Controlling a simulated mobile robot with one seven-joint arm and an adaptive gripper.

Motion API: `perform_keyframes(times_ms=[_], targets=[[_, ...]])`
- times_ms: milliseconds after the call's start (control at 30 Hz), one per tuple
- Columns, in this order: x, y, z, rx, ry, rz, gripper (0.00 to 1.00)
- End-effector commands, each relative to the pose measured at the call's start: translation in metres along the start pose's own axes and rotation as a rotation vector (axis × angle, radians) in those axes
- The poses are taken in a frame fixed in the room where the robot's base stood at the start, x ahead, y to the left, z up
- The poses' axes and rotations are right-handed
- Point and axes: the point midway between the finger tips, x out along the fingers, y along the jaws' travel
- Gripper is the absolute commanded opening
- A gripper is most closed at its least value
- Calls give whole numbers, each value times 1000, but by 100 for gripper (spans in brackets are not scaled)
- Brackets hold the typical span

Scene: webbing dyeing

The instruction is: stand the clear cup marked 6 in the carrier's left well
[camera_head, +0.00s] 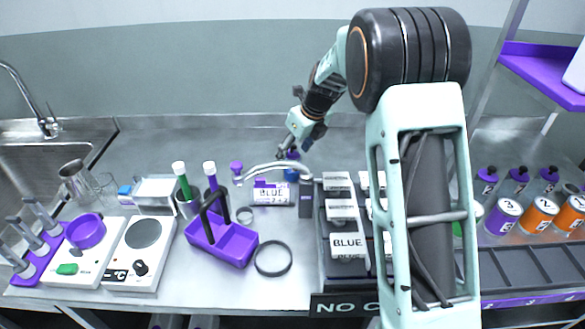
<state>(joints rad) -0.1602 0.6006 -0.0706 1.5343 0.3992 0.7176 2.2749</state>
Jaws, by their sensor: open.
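The carrier (238,243) is a purple two-well tray with a dark upright handle, standing on the steel bench left of centre. Its wells look empty. Two clear vessels stand near the sink: a larger one (72,176) and a smaller one beside it (107,187). No number can be read on either, so I cannot tell which is the cup marked 6. My gripper (295,148) is open, with nothing visible between its fingers.
A hotplate (142,233) and a scale with a purple bowl (86,231) stand left of the carrier. A black ring (273,258) lies to its right. The sink (55,155) is far left.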

Motion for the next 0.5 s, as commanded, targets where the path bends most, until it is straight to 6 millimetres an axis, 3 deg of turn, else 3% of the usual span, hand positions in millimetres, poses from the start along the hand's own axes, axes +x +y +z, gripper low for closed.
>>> perform_keyframes(times_ms=[200, 433, 500], targets=[[24, 0, 0, 0, 0, 0, 62], [25, 0, 0, 0, 0, 0, 62], [25, 0, 0, 0, 0, 0, 54]])
